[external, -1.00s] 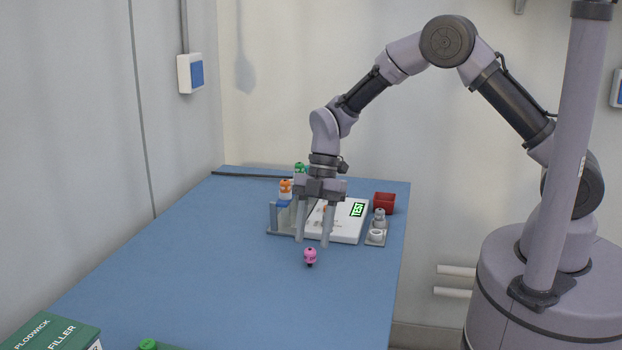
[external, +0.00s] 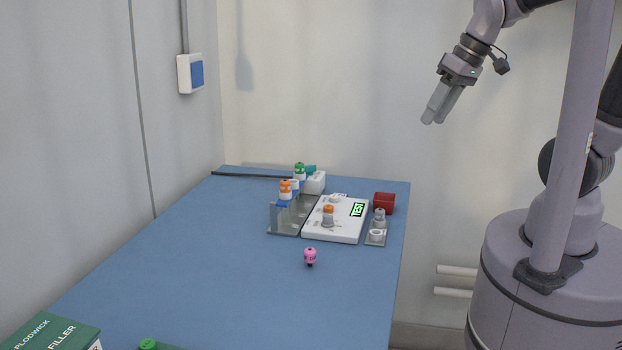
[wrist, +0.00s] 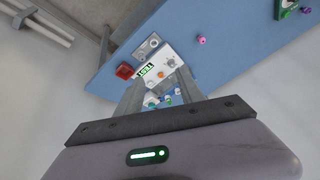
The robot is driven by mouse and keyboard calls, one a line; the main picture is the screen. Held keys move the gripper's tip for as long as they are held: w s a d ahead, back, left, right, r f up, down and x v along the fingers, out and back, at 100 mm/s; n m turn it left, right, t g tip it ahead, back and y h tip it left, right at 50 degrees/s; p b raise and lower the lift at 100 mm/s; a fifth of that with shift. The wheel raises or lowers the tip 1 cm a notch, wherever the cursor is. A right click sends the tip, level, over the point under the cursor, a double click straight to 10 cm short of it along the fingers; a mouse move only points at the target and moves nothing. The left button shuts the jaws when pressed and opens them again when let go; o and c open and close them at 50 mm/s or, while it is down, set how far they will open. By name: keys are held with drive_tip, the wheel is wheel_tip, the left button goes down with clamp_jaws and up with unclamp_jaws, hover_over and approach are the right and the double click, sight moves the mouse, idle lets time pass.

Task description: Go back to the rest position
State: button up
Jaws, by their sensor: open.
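My gripper (external: 433,117) is raised in the air to the right of the blue table (external: 210,270), well above it and clear of everything. It is open and holds nothing. In the external view its two fingers overlap, so the gap between them is hard to see. In the wrist view my gripper (wrist: 156,80) points toward the table, which lies at a distance and tilted. My arm is folded back near my base.
A white device with a lit TEST display (external: 358,209) stands on the table, with an orange-topped vial (external: 328,216) on it. A rack (external: 285,222) stands left, a red box (external: 384,203) right. A pink-capped item (external: 310,256) stands in front. The table's front middle is clear.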

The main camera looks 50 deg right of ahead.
drive_tip(key=s+d+f+m+t+h, duration=0.1)
drive_tip(key=s+d+m+t, duration=0.1)
drive_tip(key=s+d+m, duration=0.2)
drive_tip(key=shift+s+d+f+m, duration=0.15)
drive_tip(key=shift+s+m, duration=0.9)
drive_tip(key=shift+m, duration=0.75)
